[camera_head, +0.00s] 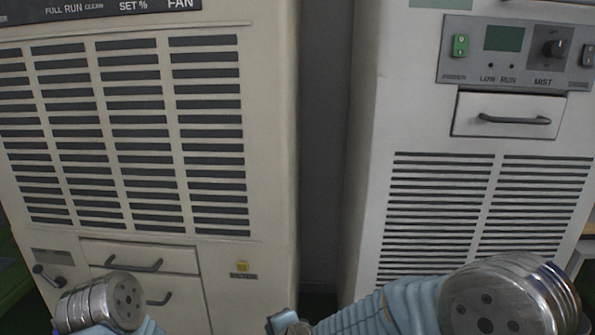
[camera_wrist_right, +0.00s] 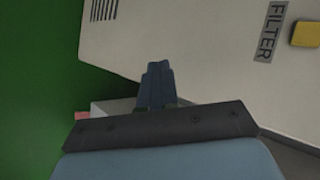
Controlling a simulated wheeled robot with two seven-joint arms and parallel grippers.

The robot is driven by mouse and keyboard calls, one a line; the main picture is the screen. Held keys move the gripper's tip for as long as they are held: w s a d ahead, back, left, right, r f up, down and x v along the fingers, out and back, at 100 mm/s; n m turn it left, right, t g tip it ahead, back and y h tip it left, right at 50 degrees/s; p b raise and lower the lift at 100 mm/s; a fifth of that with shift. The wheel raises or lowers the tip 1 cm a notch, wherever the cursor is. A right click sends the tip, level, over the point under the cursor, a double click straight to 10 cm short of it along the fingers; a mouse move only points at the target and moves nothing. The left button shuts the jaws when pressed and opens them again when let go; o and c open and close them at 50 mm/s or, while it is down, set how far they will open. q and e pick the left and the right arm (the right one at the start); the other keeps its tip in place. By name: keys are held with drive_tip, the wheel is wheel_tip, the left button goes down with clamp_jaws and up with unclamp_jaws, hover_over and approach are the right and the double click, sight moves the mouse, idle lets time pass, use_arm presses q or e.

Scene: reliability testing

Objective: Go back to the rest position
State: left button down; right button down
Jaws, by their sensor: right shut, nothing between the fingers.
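My right gripper (camera_wrist_right: 157,72) shows in the right wrist view with its dark fingers together and nothing between them. It is in front of a cream cabinet panel with a FILTER label (camera_wrist_right: 269,32) and a yellow button (camera_wrist_right: 306,34). In the head view my right arm (camera_head: 385,308) reaches in from the lower right, bent toward the lower middle. Its fingertips are not visible there. My left arm (camera_head: 105,304) shows only a metal joint and a blue link at the lower left; the left gripper is out of the frame.
A cream machine (camera_head: 268,170) with vent slots, handles and a yellow button (camera_head: 243,266) stands at left. A white machine (camera_head: 375,130) with a control panel (camera_head: 515,50) and drawer (camera_head: 507,115) stands at right. A narrow dark gap (camera_head: 323,150) separates them. Green floor (camera_wrist_right: 40,90) shows in the wrist view.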

drive_tip(key=s+d+f+n+g+h, duration=0.2)
drive_tip(key=s+d+f+n+g, duration=0.15)
drive_tip(key=d+f, duration=0.75)
drive_tip(key=s+d+f+n+g, duration=0.2)
drive_tip(key=s+d+f, duration=0.1)
drive_tip(key=s+f, duration=0.4)
drive_tip(key=s+d+f+n+g, duration=0.2)
drive_tip(key=s+d+f+n, duration=0.1)
drive_tip(key=s+f, duration=0.4)
drive_tip(key=shift+s+d+f+n+p, duration=0.3)
drive_tip(key=shift+s+d, duration=0.4)
drive_tip(key=shift+s, duration=0.45)
